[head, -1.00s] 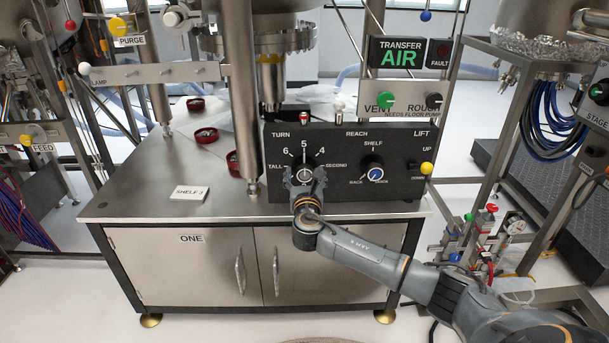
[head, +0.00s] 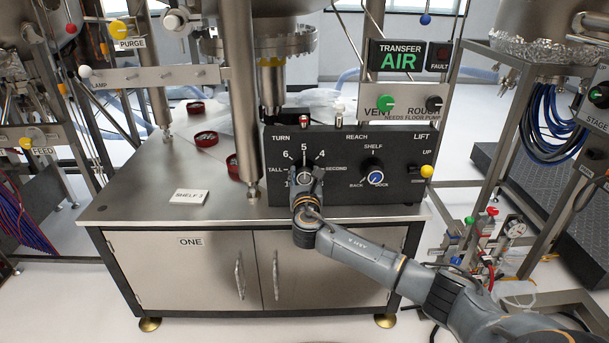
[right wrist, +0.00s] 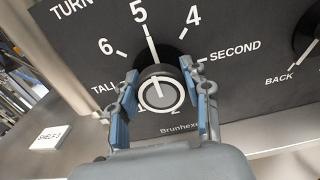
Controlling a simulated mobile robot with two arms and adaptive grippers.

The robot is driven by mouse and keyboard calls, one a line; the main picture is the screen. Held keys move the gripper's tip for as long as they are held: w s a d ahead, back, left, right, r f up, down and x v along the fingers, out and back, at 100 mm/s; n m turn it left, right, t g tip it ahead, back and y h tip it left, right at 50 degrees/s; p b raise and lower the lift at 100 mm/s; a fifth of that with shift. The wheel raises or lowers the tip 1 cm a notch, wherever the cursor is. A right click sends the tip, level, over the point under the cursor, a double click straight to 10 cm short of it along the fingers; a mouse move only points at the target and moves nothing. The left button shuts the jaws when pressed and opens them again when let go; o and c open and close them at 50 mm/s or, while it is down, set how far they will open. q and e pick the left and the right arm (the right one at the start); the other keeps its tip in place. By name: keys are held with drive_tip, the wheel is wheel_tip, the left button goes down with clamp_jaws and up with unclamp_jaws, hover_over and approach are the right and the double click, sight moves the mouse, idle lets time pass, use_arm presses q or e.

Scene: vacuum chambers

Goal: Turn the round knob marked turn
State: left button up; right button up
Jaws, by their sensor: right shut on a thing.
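The round knob marked TURN (head: 304,176) sits on the left of a black control panel (head: 400,150), with 6, 5, 4, SECOND and TALL around it. In the right wrist view the knob (right wrist: 158,93) has a pale grey face, and a white line runs from its top edge up towards 5. My right gripper (head: 305,172) is shut on the knob. In the right wrist view its blue-padded fingers (right wrist: 160,88) stand on the left and right sides of the knob. The lower dial marks are partly hidden by the knob and gripper. My left gripper is out of view.
A REACH knob (head: 374,172) and a LIFT switch (head: 414,167) share the panel. A steel post (head: 243,110) stands close to the panel's left edge. A SHELF 3 card (head: 189,197) lies on the steel bench (head: 140,205). A lit TRANSFER AIR sign (head: 398,56) hangs above.

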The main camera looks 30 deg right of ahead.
drive_tip(key=m, duration=0.4)
drive_tip(key=shift+f, duration=0.1)
drive_tip(key=shift+d+m, duration=0.1)
drive_tip(key=shift+m, duration=0.7)
drive_tip(key=shift+s+m, duration=0.1)
drive_tip(key=shift+m, duration=0.9)
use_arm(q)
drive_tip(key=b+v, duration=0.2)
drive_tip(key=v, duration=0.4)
use_arm(e)
drive_tip(key=m, duration=0.5)
drive_tip(key=shift+d+f, duration=0.1)
drive_tip(key=shift+f, duration=0.1)
drive_tip(key=m+b, duration=0.1)
drive_tip(key=m, duration=0.5)
drive_tip(key=shift+f+m+b, duration=0.15)
drive_tip(key=shift+m+b, duration=0.15)
drive_tip(key=shift+b, duration=0.1)
drive_tip(key=m+b, duration=0.1)
drive_tip(key=m, duration=0.4)
drive_tip(key=shift+m+b, duration=0.3)
drive_tip(key=shift+m, duration=0.1)
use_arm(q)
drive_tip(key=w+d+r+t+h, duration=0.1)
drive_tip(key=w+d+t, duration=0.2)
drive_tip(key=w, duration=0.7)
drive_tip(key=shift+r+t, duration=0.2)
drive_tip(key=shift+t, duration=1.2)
use_arm(e)
drive_tip(key=shift+m, duration=0.9)
